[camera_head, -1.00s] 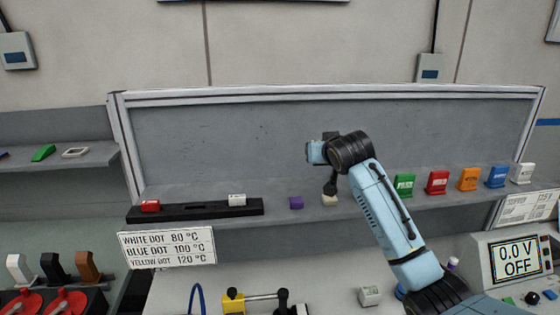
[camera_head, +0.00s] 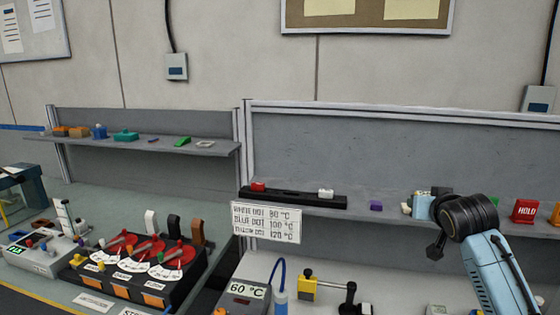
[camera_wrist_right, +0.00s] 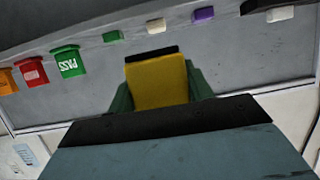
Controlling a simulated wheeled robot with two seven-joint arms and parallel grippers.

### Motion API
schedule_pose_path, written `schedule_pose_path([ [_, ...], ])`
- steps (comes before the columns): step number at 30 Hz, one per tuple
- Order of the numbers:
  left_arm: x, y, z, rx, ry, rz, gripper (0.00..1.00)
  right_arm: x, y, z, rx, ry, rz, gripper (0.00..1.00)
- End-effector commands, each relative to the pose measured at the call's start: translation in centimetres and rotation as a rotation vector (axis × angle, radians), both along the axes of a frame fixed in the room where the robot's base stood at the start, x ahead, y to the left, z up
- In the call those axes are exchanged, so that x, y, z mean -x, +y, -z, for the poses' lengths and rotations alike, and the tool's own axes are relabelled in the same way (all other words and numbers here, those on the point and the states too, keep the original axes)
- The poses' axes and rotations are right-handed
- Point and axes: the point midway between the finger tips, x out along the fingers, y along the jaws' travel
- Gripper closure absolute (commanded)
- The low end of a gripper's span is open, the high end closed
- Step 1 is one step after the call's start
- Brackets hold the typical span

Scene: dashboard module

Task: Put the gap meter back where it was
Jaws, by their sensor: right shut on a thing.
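My right gripper (camera_wrist_right: 160,85) is shut on a yellow block-like thing with a dark far end (camera_wrist_right: 158,82), seen between dark green fingers in the right wrist view. I cannot tell for sure that this is the gap meter. In the head view, my right gripper (camera_head: 422,205) is in front of the back shelf, just right of a cream block (camera_head: 406,208). The held thing is not clear there. My left gripper is not in view.
The shelf holds a black tray (camera_head: 290,199) with red and white pieces, a purple block (camera_head: 376,205), a small green block (camera_wrist_right: 112,36) and a red HOLD block (camera_head: 526,211). A left shelf (camera_head: 215,149) holds small items. Red-lever equipment (camera_head: 150,255) stands below.

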Motion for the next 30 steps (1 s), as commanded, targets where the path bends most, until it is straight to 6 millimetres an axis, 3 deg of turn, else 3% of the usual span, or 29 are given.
schedule_pose_path([
  [1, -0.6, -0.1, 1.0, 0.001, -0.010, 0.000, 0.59, 0.6, 0.8, 2.0, -0.001, 0.001, -0.013, 0.80],
  [5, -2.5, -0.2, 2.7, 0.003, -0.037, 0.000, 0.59, 2.4, 2.9, 6.1, -0.002, 0.002, -0.046, 0.80],
  [9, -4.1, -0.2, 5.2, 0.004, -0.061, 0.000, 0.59, 5.4, 5.8, 11.6, -0.003, 0.002, -0.091, 0.80],
  [15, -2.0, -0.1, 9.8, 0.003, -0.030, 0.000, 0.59, 11.8, 10.2, 19.8, -0.004, 0.001, -0.157, 0.80],
  [18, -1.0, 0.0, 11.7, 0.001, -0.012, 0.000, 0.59, 15.0, 11.7, 22.6, -0.004, 0.000, -0.179, 0.80],
  [24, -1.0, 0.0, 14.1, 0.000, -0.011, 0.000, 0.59, 19.4, 13.4, 25.5, -0.001, -0.001, -0.198, 0.80],
  [30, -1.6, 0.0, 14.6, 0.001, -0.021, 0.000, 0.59, 20.9, 13.9, 26.0, 0.004, -0.005, -0.203, 0.80],
])
